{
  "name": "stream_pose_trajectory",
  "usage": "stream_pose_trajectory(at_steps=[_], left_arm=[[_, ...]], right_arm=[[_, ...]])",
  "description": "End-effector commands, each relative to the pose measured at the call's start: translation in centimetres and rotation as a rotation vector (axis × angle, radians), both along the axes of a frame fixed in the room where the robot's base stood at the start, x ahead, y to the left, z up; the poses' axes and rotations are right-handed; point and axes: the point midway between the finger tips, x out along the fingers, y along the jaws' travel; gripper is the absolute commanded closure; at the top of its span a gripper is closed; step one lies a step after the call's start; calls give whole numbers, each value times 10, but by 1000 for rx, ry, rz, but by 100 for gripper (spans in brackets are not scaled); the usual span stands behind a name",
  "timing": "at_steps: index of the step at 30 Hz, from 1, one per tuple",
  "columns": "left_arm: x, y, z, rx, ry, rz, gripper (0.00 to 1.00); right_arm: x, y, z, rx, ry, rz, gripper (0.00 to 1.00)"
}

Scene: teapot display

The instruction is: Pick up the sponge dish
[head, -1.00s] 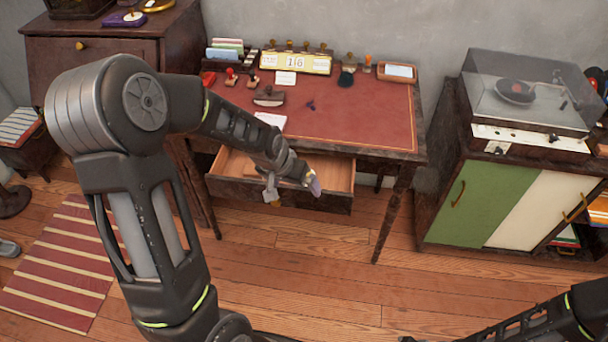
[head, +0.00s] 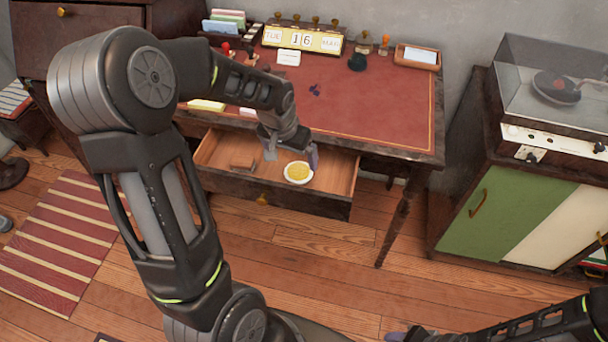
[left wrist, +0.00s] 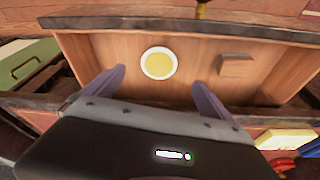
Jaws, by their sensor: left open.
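The sponge dish (head: 298,172) is a small round white dish with a yellow sponge face. It lies flat in the open desk drawer (head: 335,180); it also shows in the left wrist view (left wrist: 159,63). My left gripper (head: 292,153) is open and empty, above the drawer at the dish's far side in the head view. In the left wrist view the dish appears just beyond and between the two spread fingertips (left wrist: 159,77), apart from both. My right gripper (head: 396,335) is only partly in view at the bottom edge; its jaws cannot be made out.
A small brown block (head: 242,161) lies in the drawer left of the dish. The red desk top (head: 370,105) overhangs the drawer's back, with a calendar (head: 302,38) behind. A green-and-white cabinet (head: 510,215) stands at the right. The floor before the drawer is clear.

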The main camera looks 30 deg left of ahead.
Motion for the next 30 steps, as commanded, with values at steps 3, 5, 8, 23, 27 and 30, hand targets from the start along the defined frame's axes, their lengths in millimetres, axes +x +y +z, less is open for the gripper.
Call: stream_pose_trajectory(at_steps=[3,5,8,23,27,30], left_arm=[[0,0,-14,0,0,0,4],[0,0,-14,0,-1,0,4],[0,0,-13,0,0,0,4],[7,1,-38,0,2,0,4],[7,1,-38,0,-1,0,4],[7,1,-38,0,-1,0,4]], right_arm=[[0,0,-14,0,-1,0,52],[0,0,-15,0,-1,0,52],[0,0,-13,0,-1,0,52],[0,0,-15,0,-1,0,52],[0,0,-15,0,-1,0,52],[0,0,-15,0,-1,0,52]])
